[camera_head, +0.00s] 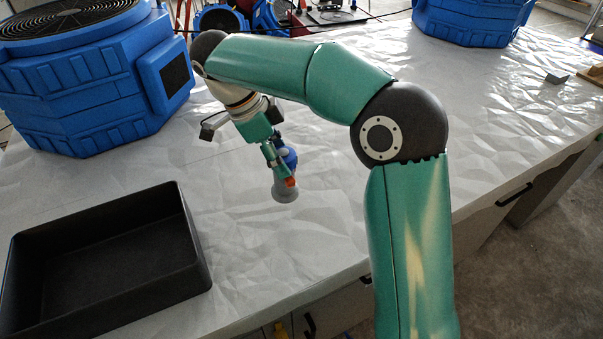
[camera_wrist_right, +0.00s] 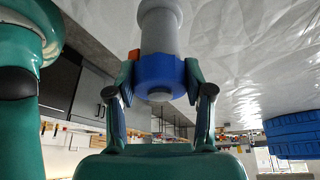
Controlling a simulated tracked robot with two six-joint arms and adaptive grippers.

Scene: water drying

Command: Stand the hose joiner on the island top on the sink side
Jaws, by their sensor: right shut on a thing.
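The hose joiner (camera_head: 285,192) is a grey tube with a wide round end and a blue collar. My right gripper (camera_head: 279,164) is shut on it above the white-sheeted island top (camera_head: 320,235). The joiner looks near upright, grey end down, close to the sheet; I cannot tell whether it touches. In the right wrist view both fingers (camera_wrist_right: 161,98) press the blue collar (camera_wrist_right: 160,73) from either side, and the grey tube runs past the top edge. A small orange part (camera_wrist_right: 133,55) shows beside the collar. My left gripper is not in view.
A black open tub (camera_head: 190,240) stands at the front left. A large blue machine (camera_head: 80,90) stands behind it, and another (camera_head: 470,20) at the far right back. A small grey block (camera_head: 557,77) lies at the right. The sheet around the joiner is clear.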

